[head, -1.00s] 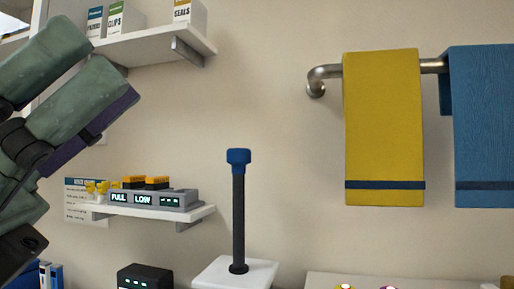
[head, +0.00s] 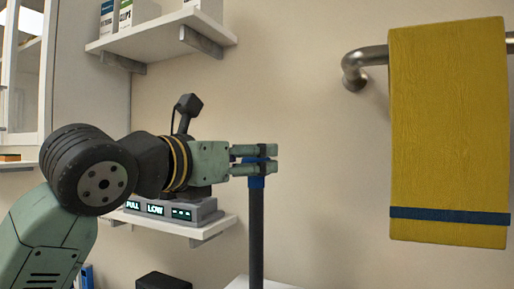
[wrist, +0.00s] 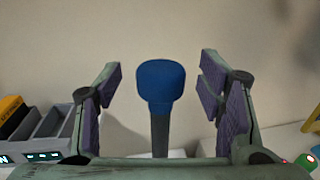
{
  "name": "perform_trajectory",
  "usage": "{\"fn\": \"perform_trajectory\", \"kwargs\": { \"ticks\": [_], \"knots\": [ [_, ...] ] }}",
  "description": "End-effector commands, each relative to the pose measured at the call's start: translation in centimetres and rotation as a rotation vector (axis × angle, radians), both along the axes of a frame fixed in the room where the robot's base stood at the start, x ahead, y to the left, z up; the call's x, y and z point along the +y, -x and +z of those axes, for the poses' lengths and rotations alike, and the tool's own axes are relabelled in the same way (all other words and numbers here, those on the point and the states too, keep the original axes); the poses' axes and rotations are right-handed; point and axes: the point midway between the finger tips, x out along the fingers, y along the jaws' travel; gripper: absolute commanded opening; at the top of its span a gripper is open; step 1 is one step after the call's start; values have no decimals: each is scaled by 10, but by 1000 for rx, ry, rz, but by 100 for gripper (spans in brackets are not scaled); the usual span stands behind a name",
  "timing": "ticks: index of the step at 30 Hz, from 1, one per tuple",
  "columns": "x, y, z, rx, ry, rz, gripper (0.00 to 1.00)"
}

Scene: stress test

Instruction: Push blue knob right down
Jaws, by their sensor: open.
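The blue knob (wrist: 160,82) tops an upright dark rod (wrist: 160,133). In the wrist view it stands between my two purple-padded fingers, with a clear gap on each side. In the head view my gripper (head: 262,160) reaches in from the left at the knob's height, and its fingers hide most of the knob (head: 256,182). The rod (head: 256,235) runs straight down below to a white base (head: 262,283) at the bottom edge. My gripper (wrist: 160,95) is open and nothing is held. I cannot tell how far the knob lies in depth from the fingertips.
A white shelf (head: 200,228) with a grey display unit (head: 200,212) reading FULL and LOW is behind my wrist. A yellow towel (head: 448,120) hangs from a metal rail (head: 365,60) at the right. The wall between rod and towel is clear.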

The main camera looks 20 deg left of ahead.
Motion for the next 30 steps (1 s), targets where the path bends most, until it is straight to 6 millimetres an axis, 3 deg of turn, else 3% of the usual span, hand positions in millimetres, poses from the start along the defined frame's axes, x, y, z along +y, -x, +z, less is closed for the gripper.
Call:
{"fn": "perform_trajectory", "kwargs": {
  "ticks": [6, 17, 30],
  "knots": [
    [-10, -25, 1, -1, 1, -3, 62],
    [-11, -30, 0, -1, 0, -1, 62],
    [-11, -30, 0, -1, 0, -1, 33]
  ]
}}
